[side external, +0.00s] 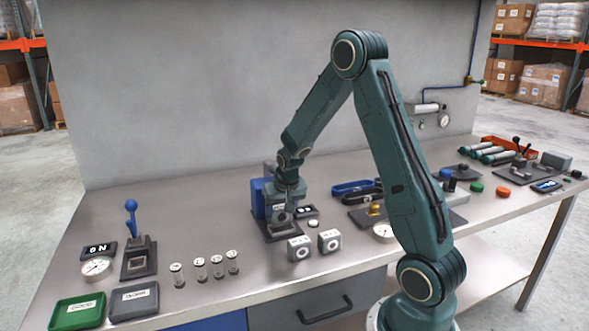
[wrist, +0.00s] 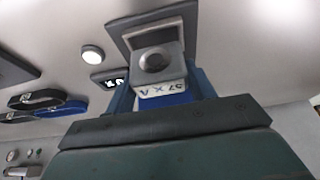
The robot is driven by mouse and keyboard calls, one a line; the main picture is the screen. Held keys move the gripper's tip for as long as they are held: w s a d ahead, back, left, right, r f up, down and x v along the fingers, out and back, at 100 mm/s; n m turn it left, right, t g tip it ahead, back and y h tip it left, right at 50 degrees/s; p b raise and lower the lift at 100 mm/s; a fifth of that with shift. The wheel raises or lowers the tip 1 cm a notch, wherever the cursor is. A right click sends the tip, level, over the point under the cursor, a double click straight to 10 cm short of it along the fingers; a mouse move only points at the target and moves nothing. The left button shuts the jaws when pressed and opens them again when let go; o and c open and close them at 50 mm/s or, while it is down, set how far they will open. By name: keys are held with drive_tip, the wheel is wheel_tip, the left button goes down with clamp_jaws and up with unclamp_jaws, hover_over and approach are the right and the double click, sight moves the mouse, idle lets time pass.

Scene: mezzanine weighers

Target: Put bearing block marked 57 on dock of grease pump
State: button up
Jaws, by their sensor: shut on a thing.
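The bearing block marked 57 (wrist: 160,92) is a pale block with a round bore, held between the blue fingers of my gripper (wrist: 160,98) in the wrist view. In the side external view my gripper (side external: 281,208) is low over the dark dock plate (side external: 270,232), beside a blue upright unit (side external: 257,199) that appears to be the grease pump. The dark plate (wrist: 122,32) also shows behind the block in the wrist view. I cannot tell whether the block touches the dock.
Two similar blocks (side external: 299,248) (side external: 329,241) stand just in front. A white round button (side external: 314,224) and small display (side external: 306,211) are right of the dock. Several clear vials (side external: 217,267), a blue-lever station (side external: 137,258) and green tray (side external: 79,312) lie left.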

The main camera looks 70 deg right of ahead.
sight(281, 218)
drive_tip(key=shift+f, duration=1.4)
drive_tip(key=o, duration=1.3)
drive_tip(key=shift+f, duration=0.15)
drive_tip(key=v, duration=1.2)
